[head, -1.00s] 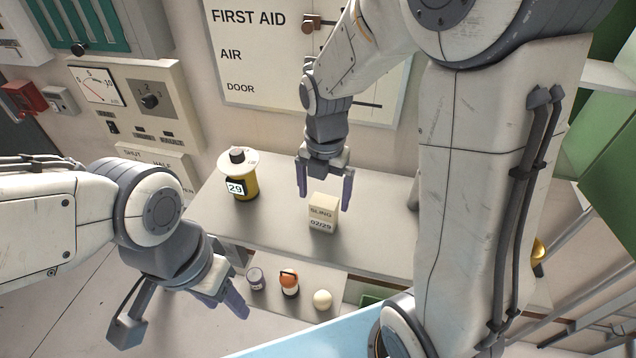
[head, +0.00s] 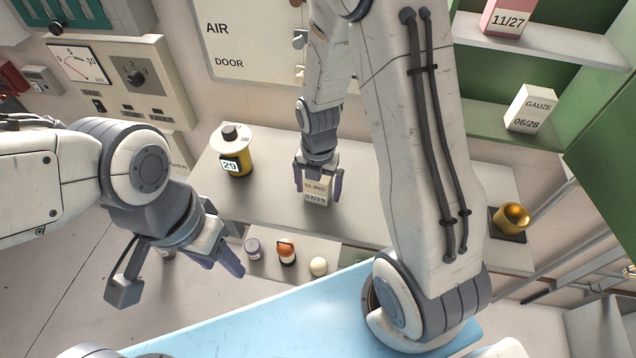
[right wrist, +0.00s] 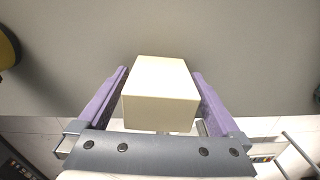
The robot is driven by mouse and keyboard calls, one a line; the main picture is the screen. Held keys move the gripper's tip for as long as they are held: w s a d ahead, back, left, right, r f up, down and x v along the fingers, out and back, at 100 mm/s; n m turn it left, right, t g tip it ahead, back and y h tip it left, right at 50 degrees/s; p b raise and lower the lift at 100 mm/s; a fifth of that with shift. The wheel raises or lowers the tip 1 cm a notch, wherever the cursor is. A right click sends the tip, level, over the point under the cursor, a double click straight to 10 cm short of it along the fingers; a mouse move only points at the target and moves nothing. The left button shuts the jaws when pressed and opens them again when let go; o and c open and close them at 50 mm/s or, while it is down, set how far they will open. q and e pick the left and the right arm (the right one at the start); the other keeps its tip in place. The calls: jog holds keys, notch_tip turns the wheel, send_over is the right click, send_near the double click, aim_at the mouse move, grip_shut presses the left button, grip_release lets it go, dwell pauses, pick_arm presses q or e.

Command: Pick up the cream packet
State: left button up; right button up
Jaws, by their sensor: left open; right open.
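The cream packet (head: 316,193), marked "SLING" and "02/29", stands upright on the grey-white shelf. My right gripper (head: 319,182) is over it from above, with a finger on each side. In the right wrist view the packet (right wrist: 160,92) sits between the two purple fingers, with narrow gaps showing on both sides. The jaws are open and not closed on it. My left gripper (head: 182,276) is open and empty, low at the left, away from the shelf.
A yellow and white canister (head: 237,152) reading 29 stands left of the packet. A lower ledge holds a small jar (head: 253,247), an orange-topped item (head: 286,251) and a white ball (head: 319,266). A gauze box (head: 530,108) sits on the green shelving at right.

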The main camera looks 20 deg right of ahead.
jog(key=shift+f, duration=0.25)
jog(key=c, duration=1.3)
jog(key=shift+r, duration=0.1)
